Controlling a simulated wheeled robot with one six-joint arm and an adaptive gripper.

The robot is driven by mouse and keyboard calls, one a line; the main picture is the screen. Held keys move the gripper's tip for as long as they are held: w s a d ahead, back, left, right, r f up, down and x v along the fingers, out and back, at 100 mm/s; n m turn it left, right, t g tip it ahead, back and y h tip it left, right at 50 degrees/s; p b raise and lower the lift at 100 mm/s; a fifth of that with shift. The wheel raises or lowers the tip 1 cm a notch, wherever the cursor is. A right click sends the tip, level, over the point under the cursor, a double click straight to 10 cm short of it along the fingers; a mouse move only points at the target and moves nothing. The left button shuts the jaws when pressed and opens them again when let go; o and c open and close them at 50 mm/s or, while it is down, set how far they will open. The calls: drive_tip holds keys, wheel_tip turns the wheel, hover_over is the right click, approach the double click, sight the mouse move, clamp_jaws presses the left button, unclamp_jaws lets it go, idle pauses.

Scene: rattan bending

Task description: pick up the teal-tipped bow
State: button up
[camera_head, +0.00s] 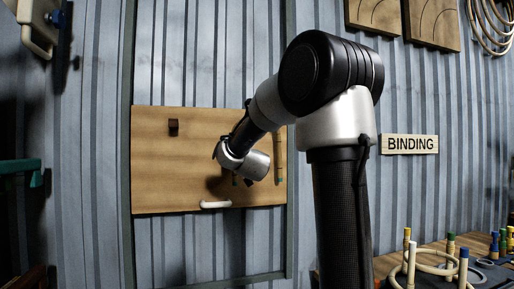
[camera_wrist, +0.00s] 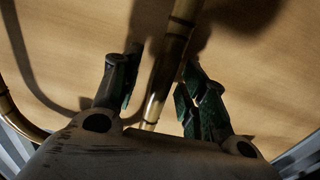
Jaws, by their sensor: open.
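In the wrist view a glossy tan rattan rod (camera_wrist: 170,50) runs up between the two dark green fingers of my gripper (camera_wrist: 157,72), in front of the wooden board. The fingers are apart, one on each side of the rod, with no clear grip on it. No teal tip shows on this rod in the wrist view. In the head view a slim rattan piece (camera_head: 280,150) stands upright at the board's right edge, its lower end dark greenish. My gripper (camera_head: 241,181) is close to the board there, its fingers small and mostly in shadow.
Another rattan length (camera_wrist: 12,110) curves at the wrist view's left. A bench with colour-topped pegs (camera_head: 463,268) stands lower right.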

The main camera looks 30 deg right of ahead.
clamp_jaws()
drive_tip(key=shift+r, duration=0.15)
